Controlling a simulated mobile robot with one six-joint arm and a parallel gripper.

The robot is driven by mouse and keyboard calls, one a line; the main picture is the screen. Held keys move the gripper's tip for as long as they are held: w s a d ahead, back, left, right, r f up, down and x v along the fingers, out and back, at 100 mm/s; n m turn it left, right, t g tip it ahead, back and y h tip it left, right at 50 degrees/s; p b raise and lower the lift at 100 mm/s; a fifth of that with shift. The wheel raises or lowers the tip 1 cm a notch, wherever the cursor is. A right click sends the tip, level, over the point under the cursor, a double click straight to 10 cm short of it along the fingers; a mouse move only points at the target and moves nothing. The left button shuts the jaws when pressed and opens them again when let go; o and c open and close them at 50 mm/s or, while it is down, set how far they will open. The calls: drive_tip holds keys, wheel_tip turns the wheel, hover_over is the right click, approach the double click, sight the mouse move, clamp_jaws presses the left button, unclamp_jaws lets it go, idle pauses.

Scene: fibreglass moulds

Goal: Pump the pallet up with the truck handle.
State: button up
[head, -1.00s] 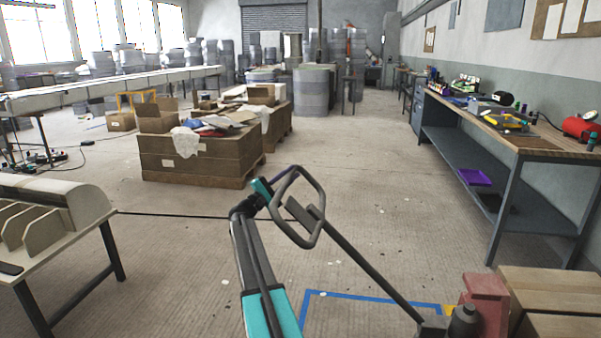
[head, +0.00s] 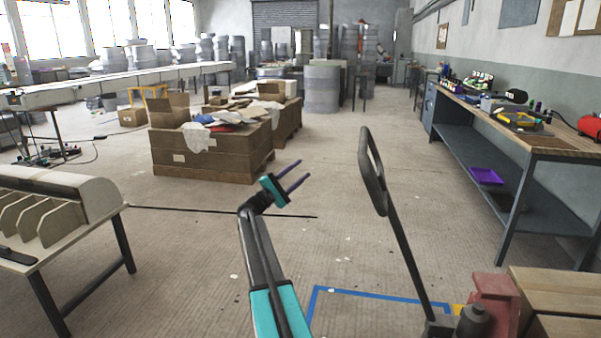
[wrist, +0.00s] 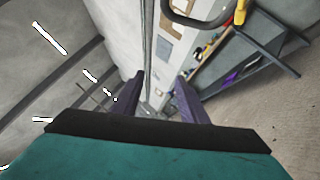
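The truck handle is a dark bar with a black loop grip (head: 372,180) at its top. It rises from a dark base (head: 440,325) at the lower right, leaning a little to the left. My gripper (head: 304,170) is left of the loop, apart from it. Its two purple fingers are spread with nothing between them. In the wrist view the fingers (wrist: 160,95) are also apart and empty, and part of the loop (wrist: 195,20) shows at the top. The pallet itself cannot be made out.
A red block (head: 493,300) and wooden boxes (head: 560,290) stand at the lower right. A workbench (head: 535,143) runs along the right wall. A table with curved panels (head: 50,200) is at left. A large crate (head: 205,152) stands ahead. Blue tape (head: 365,293) marks open floor.

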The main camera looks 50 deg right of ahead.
drive_tip(key=v, duration=1.3)
drive_tip(key=shift+a, duration=0.2)
drive_tip(key=shift+w+p, duration=0.1)
drive_tip(key=shift+p, duration=0.2)
